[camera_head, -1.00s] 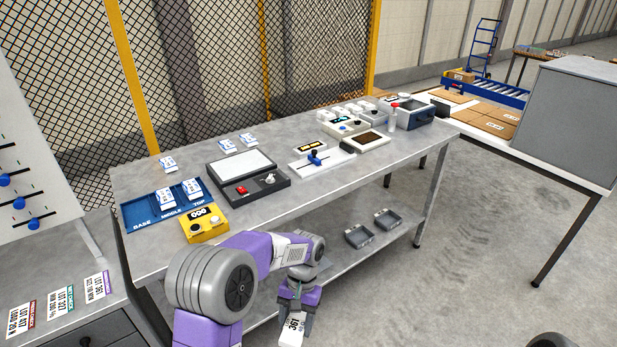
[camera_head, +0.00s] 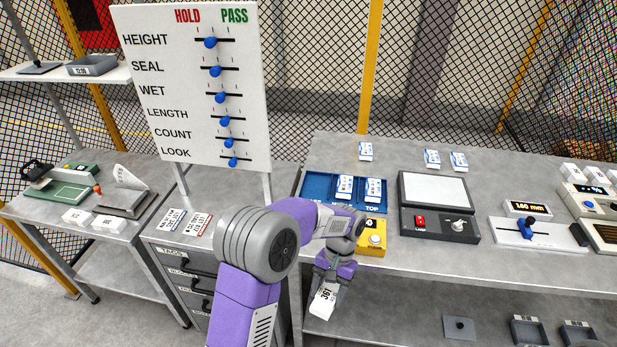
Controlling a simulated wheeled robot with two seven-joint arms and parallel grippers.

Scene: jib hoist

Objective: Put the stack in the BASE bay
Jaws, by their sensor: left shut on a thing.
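My left gripper (camera_head: 333,277) is shut on a white piece (camera_head: 324,301) with a black number that looks like 361. It holds the piece low, in front of the workbench edge. The blue tray (camera_head: 318,184) lies on the workbench, beyond the gripper. Its left bay, BASE, looks empty. A white and blue pack (camera_head: 344,187) sits in the MIDDLE bay and another (camera_head: 375,190) in the TOP bay. Whether the held piece is a stack of several parts is not clear. My right gripper is out of view.
A yellow device (camera_head: 376,239) stands in front of the tray. A black scale-like unit (camera_head: 438,222) is to its right. Loose packs (camera_head: 432,158) lie behind. A board with blue sliders (camera_head: 197,90) rises at left over lot tags (camera_head: 198,223) on a drawer cabinet.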

